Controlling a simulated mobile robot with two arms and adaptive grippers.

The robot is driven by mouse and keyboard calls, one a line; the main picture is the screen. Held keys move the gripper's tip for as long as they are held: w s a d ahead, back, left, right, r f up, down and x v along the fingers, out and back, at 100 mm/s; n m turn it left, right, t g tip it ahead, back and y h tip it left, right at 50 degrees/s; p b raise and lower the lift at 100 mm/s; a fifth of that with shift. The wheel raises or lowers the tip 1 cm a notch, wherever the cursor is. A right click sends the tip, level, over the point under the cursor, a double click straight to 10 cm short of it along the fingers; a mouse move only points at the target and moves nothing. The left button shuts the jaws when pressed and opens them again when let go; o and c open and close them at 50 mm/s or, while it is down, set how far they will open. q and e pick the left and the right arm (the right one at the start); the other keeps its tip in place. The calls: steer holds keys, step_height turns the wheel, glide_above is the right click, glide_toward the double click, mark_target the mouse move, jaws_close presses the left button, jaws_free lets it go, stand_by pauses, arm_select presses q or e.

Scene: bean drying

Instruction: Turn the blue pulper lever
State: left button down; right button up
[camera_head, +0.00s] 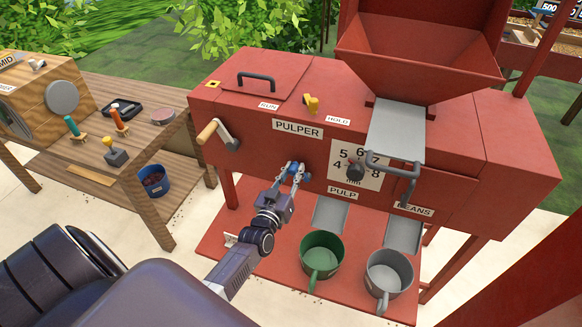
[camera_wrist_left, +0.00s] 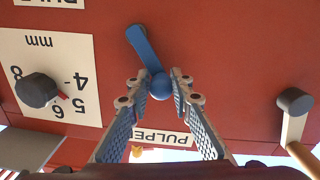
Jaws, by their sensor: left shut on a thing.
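The blue pulper lever (camera_wrist_left: 143,48) is on the red front panel of the pulper (camera_head: 265,155). In the left wrist view it slants, with its round blue knob between the fingertips. My left gripper (camera_head: 295,170) is at the panel below the PULPER label (camera_head: 297,130) and shut on the lever's knob. In the left wrist view the fingers (camera_wrist_left: 160,88) hold the knob from both sides. In the head view the fingers largely hide the lever. My right gripper is not in view.
A wooden-handled crank (camera_head: 213,131) sits left of the lever, and a numbered dial (camera_head: 355,168) sits right. A green mug (camera_head: 322,255) and a grey mug (camera_head: 388,272) stand below the chutes. A yellow switch (camera_head: 311,105) is on top. A wooden workbench (camera_head: 150,160) stands left.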

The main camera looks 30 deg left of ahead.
arm_select(q)
steer(key=m+p, duration=0.1)
steer(key=m, duration=0.1)
steer(key=d+m+p, duration=0.1)
steer(key=m, duration=0.1)
steer(key=d+m+p, duration=0.1)
steer(key=shift+w+d+r+m, duration=0.2)
steer(key=shift+r+m, duration=0.2)
steer(key=shift+w+d+m, duration=0.1)
steer(key=shift+d+m, duration=0.25)
steer(key=shift+m, duration=0.35)
steer(key=c, duration=1.8)
jaws_free()
steer(key=shift+o, duration=0.3)
steer(key=shift+r, duration=0.1)
